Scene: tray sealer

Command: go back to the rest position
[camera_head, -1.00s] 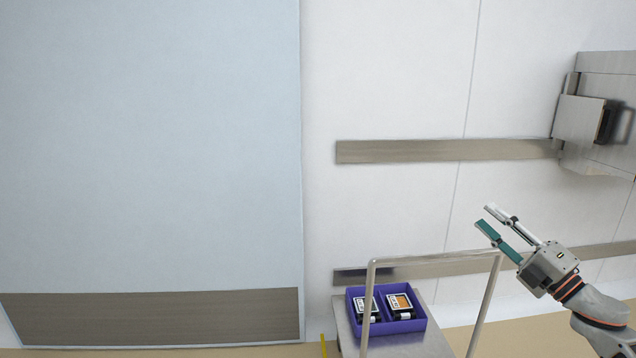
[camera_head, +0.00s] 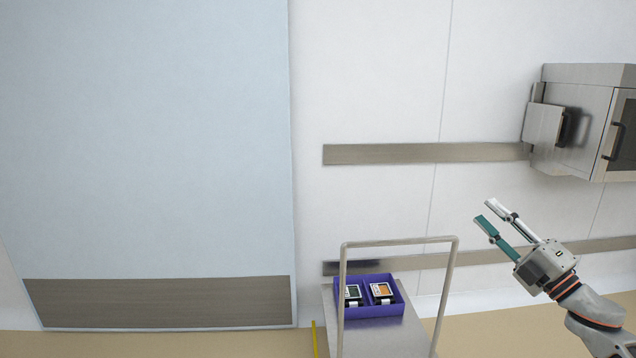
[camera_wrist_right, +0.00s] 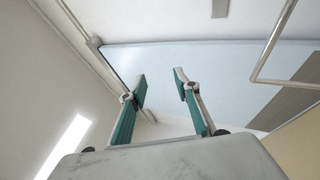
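My right gripper (camera_head: 487,216) is raised at the lower right of the head view, in front of the white wall. Its two fingers with teal pads are apart. In the right wrist view the fingers (camera_wrist_right: 161,90) are also spread, with nothing between them. My left gripper is not in view.
A steel cart (camera_head: 390,338) with an upright handle frame (camera_head: 398,242) stands at the bottom centre. It carries a purple divided bin (camera_head: 378,311) holding packed trays. A steel cabinet (camera_head: 575,130) hangs on the wall at the right. A large pale blue door (camera_head: 150,140) fills the left.

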